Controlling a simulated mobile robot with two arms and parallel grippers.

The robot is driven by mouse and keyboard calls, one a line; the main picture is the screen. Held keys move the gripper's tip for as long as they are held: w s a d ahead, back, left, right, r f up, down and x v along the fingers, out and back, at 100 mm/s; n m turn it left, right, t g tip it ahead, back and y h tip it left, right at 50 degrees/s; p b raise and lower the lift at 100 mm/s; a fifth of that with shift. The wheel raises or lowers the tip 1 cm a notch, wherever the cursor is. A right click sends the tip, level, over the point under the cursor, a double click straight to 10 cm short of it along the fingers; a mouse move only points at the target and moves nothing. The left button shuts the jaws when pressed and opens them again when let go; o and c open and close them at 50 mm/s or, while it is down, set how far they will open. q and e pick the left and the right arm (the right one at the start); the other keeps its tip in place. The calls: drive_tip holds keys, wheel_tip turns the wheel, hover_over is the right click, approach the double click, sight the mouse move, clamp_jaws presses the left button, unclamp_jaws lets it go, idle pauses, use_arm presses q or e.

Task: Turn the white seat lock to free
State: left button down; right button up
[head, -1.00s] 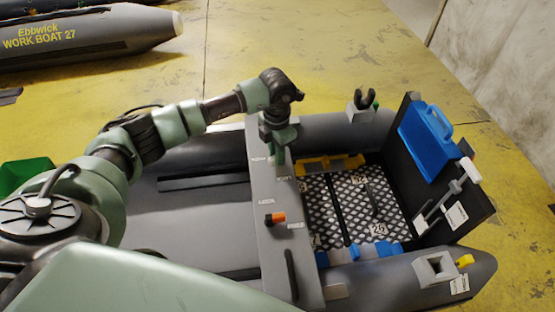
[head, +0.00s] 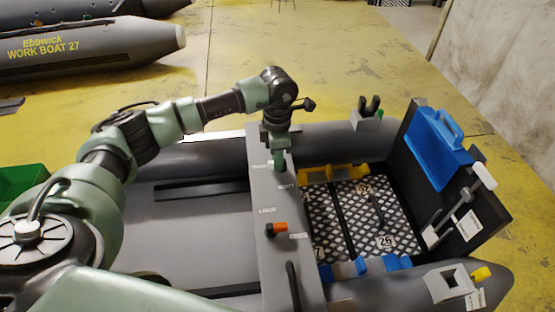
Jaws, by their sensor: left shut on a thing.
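My left gripper (head: 277,165) points down at the far end of the grey seat (head: 268,199) that crosses the boat. It is shut at the seat top, between two small white labels. The white seat lock itself does not show clearly; the fingers and wrist cover that spot, so its angle cannot be read. A second lock with an orange handle (head: 278,228) sits nearer on the same seat, beside two more labels, apart from my gripper. My right gripper is not in view.
Right of the seat is a patterned floor plate (head: 375,215) with yellow (head: 333,173) and blue (head: 362,267) holders at its edges. A dark transom board (head: 481,222) carries a blue case (head: 434,150). A green bin (head: 20,182) stands at the left. Another boat (head: 90,45) lies behind.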

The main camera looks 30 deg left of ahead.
use_arm(q)
drive_tip(key=shift+w, duration=0.1)
drive_tip(key=c, duration=1.4)
unclamp_jaws()
drive_tip(key=shift+o, duration=0.2)
drive_tip(key=shift+r+b, duration=0.6)
drive_tip(key=shift+r, duration=3.35)
